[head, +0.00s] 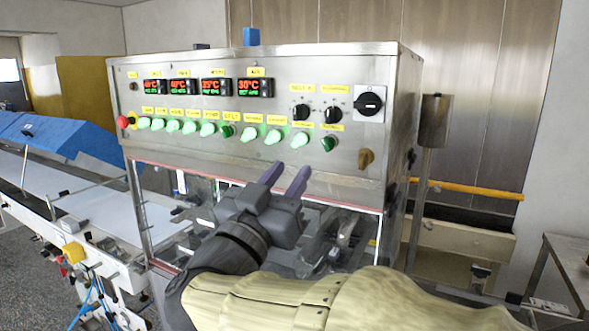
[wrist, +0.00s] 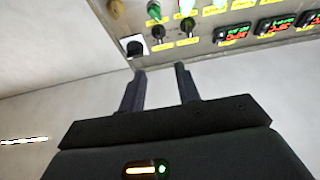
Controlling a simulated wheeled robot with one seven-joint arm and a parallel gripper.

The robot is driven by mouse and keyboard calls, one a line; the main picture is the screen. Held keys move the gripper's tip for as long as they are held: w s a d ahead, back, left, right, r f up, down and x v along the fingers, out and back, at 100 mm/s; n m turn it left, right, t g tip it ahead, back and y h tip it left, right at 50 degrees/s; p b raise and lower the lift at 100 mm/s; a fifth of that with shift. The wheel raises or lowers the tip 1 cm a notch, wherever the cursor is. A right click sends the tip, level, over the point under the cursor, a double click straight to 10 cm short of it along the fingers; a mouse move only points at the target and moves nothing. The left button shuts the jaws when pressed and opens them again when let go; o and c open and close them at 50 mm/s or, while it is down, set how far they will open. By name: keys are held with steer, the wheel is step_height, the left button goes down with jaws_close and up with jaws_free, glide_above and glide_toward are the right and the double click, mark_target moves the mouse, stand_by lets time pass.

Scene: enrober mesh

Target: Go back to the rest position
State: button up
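My gripper (head: 285,180) is in front of the steel control cabinet (head: 210,62), just below its row of green buttons in the head view. Its two purple-tipped fingers are apart with nothing between them. In the wrist view, my gripper (wrist: 158,70) also shows open and empty, with its fingertips pointing toward the cabinet's panel edge. Whether the fingertips touch the panel cannot be told, but a gap seems to show. My arm reaches in from the lower right and covers part of the clear window under the panel.
The panel carries several lit displays (head: 257,87), green buttons (head: 248,134), black knobs (head: 332,114) and a red emergency button (head: 123,122). A white conveyor (head: 110,212) with a blue cover (head: 70,137) lies left. A steel post (head: 424,190) and yellow rail (head: 470,189) stand right.

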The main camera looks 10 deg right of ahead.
steer(key=shift+s+a+f, duration=0.25)
steer(key=shift+s+a, duration=0.1)
steer(key=shift+s, duration=0.15)
steer(key=shift+w, duration=0.1)
steer(key=w+a+f+n+t+y, duration=0.2)
steer(key=w+f+n+y, duration=0.45)
steer(key=y, duration=0.25)
step_height(320, 180, down, 14)
steer(key=w+d+n+g+y, duration=0.1)
steer(key=w+n+g+y, duration=0.2)
steer(key=g+y, duration=0.2)
steer(key=s+d+f+m+g, duration=0.1)
steer(key=s+d+f+g, duration=0.4)
steer(key=s+f, duration=0.3)
steer(key=s+d+f+m+g, duration=0.1)
steer(key=s+d+f+g, duration=0.4)
steer(key=f, duration=0.7)
steer(key=s+g, duration=0.2)
steer(key=s, duration=0.2)
steer(key=shift+s+d+f+g+h, duration=0.2)
steer(key=shift+d+f+g+h, duration=0.1)
steer(key=shift+d+h, duration=0.1)
